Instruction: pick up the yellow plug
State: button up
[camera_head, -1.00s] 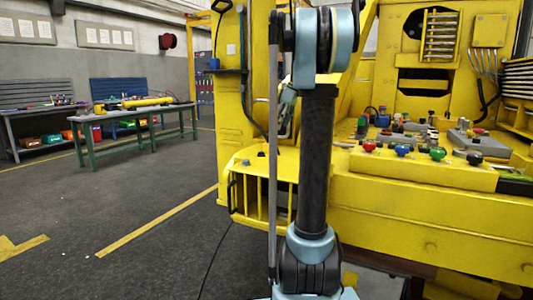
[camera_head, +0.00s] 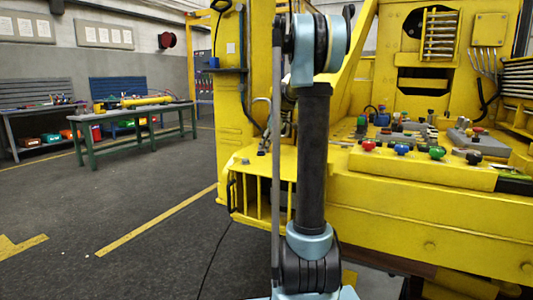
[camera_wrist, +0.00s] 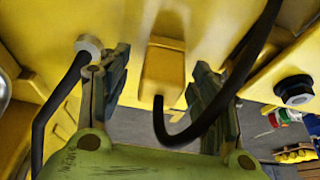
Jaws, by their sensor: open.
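The yellow plug (camera_wrist: 163,77) is a small block in the middle of the wrist view, in front of a yellow surface. A black cable (camera_wrist: 205,125) meets its lower end and curves up to the right. My gripper (camera_wrist: 161,62) is open, with one dark finger on each side of the plug. Gaps show between both fingers and the plug, and nothing is gripped. How deep the plug sits between the fingers is hard to tell. In the head view my arm hides most of this area, and I cannot make out the plug there.
Another black cable with a grey collar (camera_wrist: 88,43) is left of the fingers, close to the left one. A dark hex fitting (camera_wrist: 294,90) is at the right. The yellow machine (camera_head: 400,215) fills the right of the head view. A green workbench (camera_head: 130,112) stands far left.

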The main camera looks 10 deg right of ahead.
jog(key=shift+x, duration=0.9)
jog(key=c, duration=1.3)
jog(key=shift+o, duration=0.2)
notch_tip(320, 180, up, 9)
jog(key=shift+r, duration=0.15)
jog(key=shift+w+m, duration=0.1)
jog(key=shift+m, duration=0.6)
